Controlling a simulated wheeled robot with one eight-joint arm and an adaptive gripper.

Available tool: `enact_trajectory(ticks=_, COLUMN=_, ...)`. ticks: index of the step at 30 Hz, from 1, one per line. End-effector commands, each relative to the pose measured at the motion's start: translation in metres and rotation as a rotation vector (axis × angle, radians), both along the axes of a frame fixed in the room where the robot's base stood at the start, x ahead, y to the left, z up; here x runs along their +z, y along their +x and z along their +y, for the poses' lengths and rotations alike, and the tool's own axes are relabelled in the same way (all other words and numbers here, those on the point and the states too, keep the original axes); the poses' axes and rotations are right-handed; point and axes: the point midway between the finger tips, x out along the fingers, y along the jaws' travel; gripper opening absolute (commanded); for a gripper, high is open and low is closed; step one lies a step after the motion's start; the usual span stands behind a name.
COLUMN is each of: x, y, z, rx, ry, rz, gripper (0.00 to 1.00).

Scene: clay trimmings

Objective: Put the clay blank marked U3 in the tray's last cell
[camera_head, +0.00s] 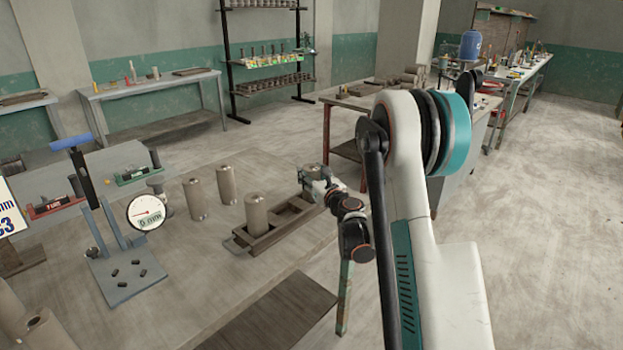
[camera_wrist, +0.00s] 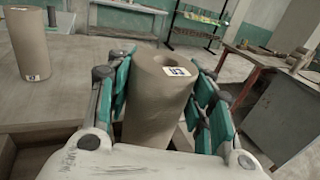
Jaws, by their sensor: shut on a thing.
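A grey-brown clay blank (camera_wrist: 155,112) stands upright between the green pads of my gripper (camera_wrist: 162,98). My gripper is shut on it. A white label lies on its top by the hole; the mark is tilted and blurred, perhaps U3. In the head view my gripper (camera_head: 322,186) is at the far right end of the wooden tray (camera_head: 266,243) and hides most of the held blank and that end cell. I cannot tell whether the blank rests on the cell floor. Another blank (camera_head: 257,214) stands in the tray's near left cell. The middle cell looks empty.
A blue-grey stand (camera_head: 127,272) with a dial gauge (camera_head: 146,212) is at left.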

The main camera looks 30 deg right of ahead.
Motion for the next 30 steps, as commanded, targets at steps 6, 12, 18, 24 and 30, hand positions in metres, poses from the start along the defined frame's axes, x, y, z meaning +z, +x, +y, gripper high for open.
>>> enact_trajectory(ticks=6, x=0.0, y=0.0, z=0.0, rx=0.0, ry=0.001, rz=0.0, gripper=0.0)
enact_trajectory(ticks=12, x=-0.003, y=0.0, z=0.0, rx=0.0, ry=0.0, rz=0.0, gripper=0.59)
enact_trajectory(ticks=18, x=-0.002, y=0.0, z=0.0, rx=0.0, ry=0.0, rz=0.0, gripper=0.68)
enact_trajectory(ticks=24, x=-0.002, y=0.0, z=0.0, rx=0.0, ry=0.0, rz=0.0, gripper=0.68)
enact_trajectory(ticks=30, x=0.002, y=-0.018, z=0.0, rx=-0.001, ry=0.0, rz=0.0, gripper=0.68)
